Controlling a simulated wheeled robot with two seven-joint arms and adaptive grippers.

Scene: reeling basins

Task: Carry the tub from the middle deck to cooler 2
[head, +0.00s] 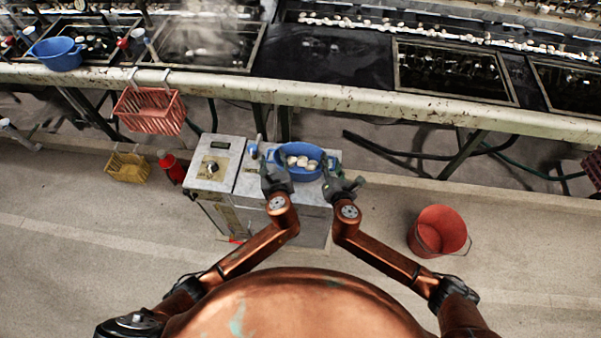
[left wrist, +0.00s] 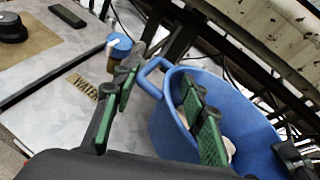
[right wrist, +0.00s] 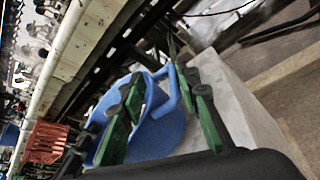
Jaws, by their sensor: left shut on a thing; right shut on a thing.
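The blue tub (head: 304,176) holds several white cocoons and is over the right part of a grey metal cabinet top (head: 247,180). I cannot tell whether it touches the top. My left gripper (head: 270,168) is shut on the tub's left side, at its loop handle (left wrist: 152,72) in the left wrist view. My right gripper (head: 338,178) is shut on the tub's right side, at the other loop handle (right wrist: 173,92) in the right wrist view. The fingers partly hide the tub's sides. No label identifies cooler 2.
A blue-capped jar (left wrist: 119,44) stands left of the tub, beside a control panel (head: 212,165). The long basin bench (head: 330,97) runs behind. A red basket (head: 150,110) and a yellow basket (head: 127,167) are left. A red bucket (head: 438,231) stands on otherwise clear floor at right.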

